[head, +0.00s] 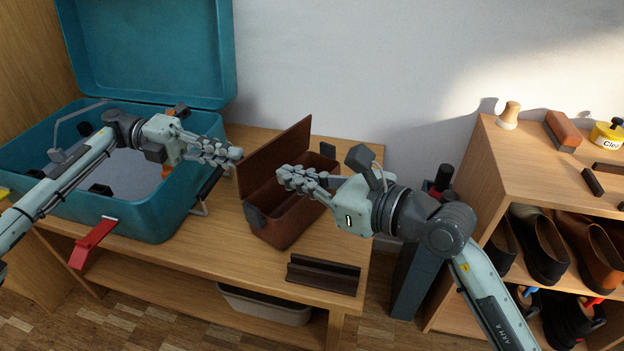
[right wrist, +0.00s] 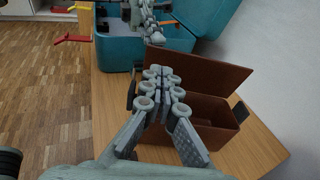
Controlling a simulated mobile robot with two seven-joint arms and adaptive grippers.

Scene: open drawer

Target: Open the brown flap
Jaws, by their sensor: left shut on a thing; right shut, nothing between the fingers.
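The brown flap (head: 272,158) is the lid of a brown box (head: 283,228). It stands raised along the box's left side, so the box is open. The flap (right wrist: 205,72) also stands up behind the fingers in the right wrist view. My right gripper (head: 287,180) is shut and empty, over the box opening and close to the flap; I cannot tell whether they touch. My left gripper (head: 232,154) is to the left of the flap, near the teal case. Its fingers are closed together on something I cannot make out.
The open teal case (head: 150,215) fills the left of the table (head: 225,265). A dark brown slotted block (head: 323,275) lies at the table's front right. A shoe shelf (head: 480,165) stands to the right. Bare table lies in front of the box.

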